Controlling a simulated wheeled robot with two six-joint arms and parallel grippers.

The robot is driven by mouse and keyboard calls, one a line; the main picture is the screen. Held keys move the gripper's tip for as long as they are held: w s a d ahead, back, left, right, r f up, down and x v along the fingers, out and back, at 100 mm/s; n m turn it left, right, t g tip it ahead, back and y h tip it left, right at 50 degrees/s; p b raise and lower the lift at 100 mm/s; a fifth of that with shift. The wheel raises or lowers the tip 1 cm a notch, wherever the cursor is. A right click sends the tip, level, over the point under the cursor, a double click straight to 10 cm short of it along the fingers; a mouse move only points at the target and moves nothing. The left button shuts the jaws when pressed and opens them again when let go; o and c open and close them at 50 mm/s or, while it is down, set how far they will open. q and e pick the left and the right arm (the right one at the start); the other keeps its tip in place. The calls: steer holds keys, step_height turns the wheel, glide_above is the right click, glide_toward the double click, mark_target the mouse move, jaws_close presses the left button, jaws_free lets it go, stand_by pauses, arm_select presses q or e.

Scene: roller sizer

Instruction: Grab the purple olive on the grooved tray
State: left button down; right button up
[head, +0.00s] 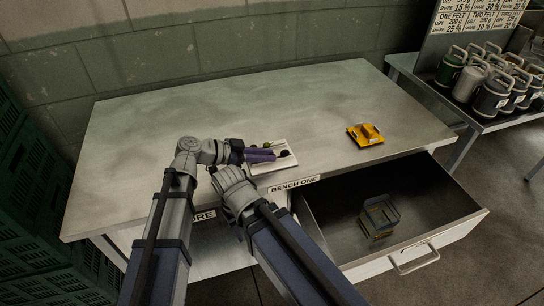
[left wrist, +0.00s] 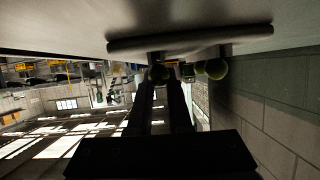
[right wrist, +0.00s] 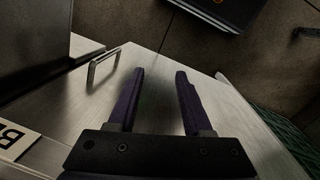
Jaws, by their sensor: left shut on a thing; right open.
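The pale grooved tray (head: 272,166) lies near the front edge of the bench; it also shows in the left wrist view (left wrist: 190,38). My left gripper (head: 275,155) reaches over the tray from the left, its purple fingers low. It is shut on a dark olive (head: 285,153), which shows at its fingertips in the left wrist view (left wrist: 160,73); its purple colour is hard to make out. A green olive (head: 266,145) sits just behind the fingers, and it looks apart from them in the left wrist view (left wrist: 217,68). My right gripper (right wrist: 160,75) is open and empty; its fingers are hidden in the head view.
An open drawer (head: 460,218) juts from the bench front, with a small box-like holder (head: 379,217) inside. Several lidded canisters (head: 490,95) stand on a side table. The bench's back and left are clear.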

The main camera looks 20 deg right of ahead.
arm_select(q)
step_height(320, 180, up, 10)
steer(key=p, duration=1)
